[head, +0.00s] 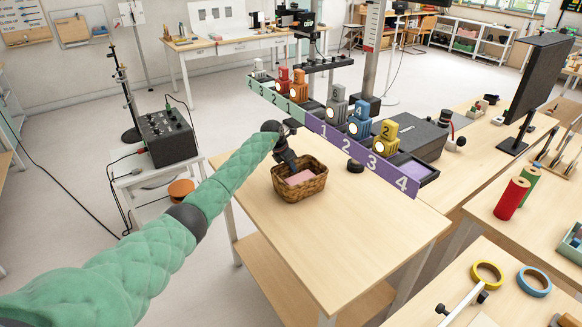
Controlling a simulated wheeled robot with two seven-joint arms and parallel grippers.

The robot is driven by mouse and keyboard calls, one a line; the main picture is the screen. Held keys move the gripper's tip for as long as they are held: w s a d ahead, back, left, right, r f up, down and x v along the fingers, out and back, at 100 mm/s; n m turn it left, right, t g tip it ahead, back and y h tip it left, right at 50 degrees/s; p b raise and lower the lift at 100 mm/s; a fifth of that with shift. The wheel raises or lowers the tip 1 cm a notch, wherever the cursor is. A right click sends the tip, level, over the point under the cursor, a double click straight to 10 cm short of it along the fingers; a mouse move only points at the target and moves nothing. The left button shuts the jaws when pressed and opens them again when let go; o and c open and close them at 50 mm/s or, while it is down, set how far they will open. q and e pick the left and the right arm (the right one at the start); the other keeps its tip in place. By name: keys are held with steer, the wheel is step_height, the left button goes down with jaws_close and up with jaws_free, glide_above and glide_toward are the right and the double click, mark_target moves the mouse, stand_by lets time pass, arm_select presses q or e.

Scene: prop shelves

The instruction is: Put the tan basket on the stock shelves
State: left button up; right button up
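The tan woven basket (301,187) stands upright on the light wooden table, with something pink inside it. My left gripper (291,166) reaches down to the basket's far left rim. Its fingertips overlap the rim in the picture, and I cannot tell whether they are closed on it. My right gripper is not in view. Stock shelves are not clearly identifiable. A purple-edged ledge (345,148) numbered 1 to 4 and a green-edged ledge (277,98) run above and behind the basket, holding grey, red, orange, blue and yellow numbered pieces.
A black box (167,136) stands on a side stand at left. Red (511,199) and green cylinders, tape rings (487,273) and a monitor (536,88) occupy the right-hand tables.

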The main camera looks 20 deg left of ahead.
arm_select(q)
steer(key=o, duration=0.4)
steer(key=shift+c, duration=0.2)
steer(key=shift+r, duration=0.15)
